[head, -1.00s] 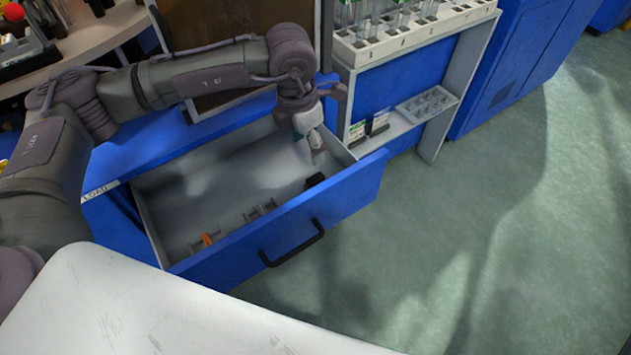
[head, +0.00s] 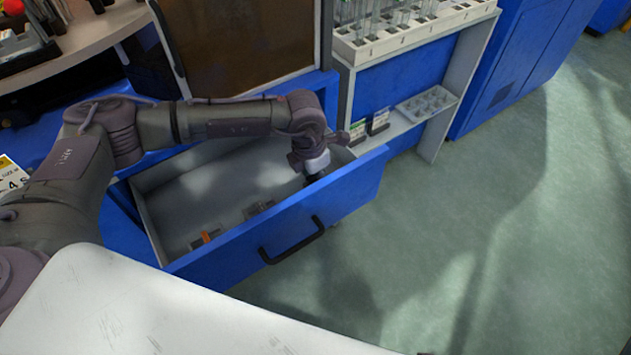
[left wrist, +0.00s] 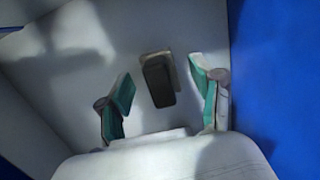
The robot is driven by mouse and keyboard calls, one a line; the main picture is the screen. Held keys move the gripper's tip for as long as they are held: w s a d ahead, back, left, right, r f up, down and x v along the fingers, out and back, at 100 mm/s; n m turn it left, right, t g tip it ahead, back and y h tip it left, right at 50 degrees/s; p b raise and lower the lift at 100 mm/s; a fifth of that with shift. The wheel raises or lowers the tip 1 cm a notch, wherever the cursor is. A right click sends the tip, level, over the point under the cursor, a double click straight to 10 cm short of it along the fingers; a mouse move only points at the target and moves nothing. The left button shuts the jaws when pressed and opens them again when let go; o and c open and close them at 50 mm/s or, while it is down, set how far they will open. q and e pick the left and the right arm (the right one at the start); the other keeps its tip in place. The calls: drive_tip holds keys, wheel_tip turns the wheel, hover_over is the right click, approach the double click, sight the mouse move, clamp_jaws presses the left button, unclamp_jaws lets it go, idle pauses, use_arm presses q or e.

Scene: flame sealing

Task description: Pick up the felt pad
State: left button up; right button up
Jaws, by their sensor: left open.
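The felt pad (left wrist: 158,80) is a small dark block with a pale tan edge, lying on the drawer floor in the left wrist view. My left gripper (left wrist: 163,100) is open, with its green-lined fingers on either side of the pad and apart from it. In the head view my left gripper (head: 314,172) points down into the right end of the open drawer, and it hides most of the pad there. My right gripper is in neither view.
The open blue drawer (head: 340,203) has a pale floor and a black handle. An orange item (head: 207,237) and small grey holders (head: 258,208) lie near its front wall. A white tube rack (head: 415,35) stands behind. A white surface (head: 150,310) fills the lower left.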

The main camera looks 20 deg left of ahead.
use_arm(q)
drive_tip(key=shift+f, duration=0.1)
drive_tip(key=c, duration=1.2)
wheel_tip(320, 180, up, 9)
drive_tip(key=shift+r+p, duration=0.1)
drive_tip(key=shift+p, duration=0.25)
drive_tip(key=shift+c, duration=0.2)
drive_tip(key=shift+r, duration=0.45)
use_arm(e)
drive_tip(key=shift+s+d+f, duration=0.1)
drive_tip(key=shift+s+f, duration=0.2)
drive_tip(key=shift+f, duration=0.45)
